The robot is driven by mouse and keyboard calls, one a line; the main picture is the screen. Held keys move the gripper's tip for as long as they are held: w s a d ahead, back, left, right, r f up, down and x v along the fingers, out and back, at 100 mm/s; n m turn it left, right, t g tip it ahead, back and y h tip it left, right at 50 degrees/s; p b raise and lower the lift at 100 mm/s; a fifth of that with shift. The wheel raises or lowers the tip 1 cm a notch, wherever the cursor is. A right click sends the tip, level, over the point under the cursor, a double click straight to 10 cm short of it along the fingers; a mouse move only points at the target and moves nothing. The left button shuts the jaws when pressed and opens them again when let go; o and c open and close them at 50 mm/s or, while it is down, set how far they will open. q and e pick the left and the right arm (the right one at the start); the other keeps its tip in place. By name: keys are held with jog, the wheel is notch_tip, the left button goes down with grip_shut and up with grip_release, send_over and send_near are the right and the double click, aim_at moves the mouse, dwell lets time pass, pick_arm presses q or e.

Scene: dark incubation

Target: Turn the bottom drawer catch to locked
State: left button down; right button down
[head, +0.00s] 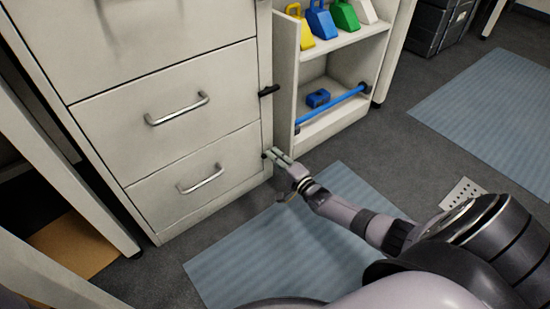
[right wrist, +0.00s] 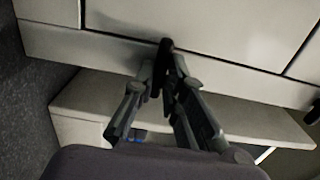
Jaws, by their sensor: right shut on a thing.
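The bottom drawer (head: 196,180) is the lowest of the grey cabinet and is closed, with a silver bar handle. Its catch, small and dark, sits at the drawer's right edge, mostly hidden in the head view by my right gripper (head: 275,156). In the right wrist view the black catch (right wrist: 165,50) stands between the fingertips of my right gripper (right wrist: 166,72), which is shut on it. Another black catch (head: 269,90) shows higher up beside the middle drawer (head: 165,108) and sticks out sideways. My left gripper is not in view.
Blue mats (head: 235,262) lie on the dark floor. A table leg (head: 70,190) stands at left.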

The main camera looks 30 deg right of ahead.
dwell(0.4)
jog(key=c, duration=1.6)
grip_release()
jog(key=shift+c, duration=0.2)
jog(key=s+d, duration=0.1)
jog(key=s, duration=1.1)
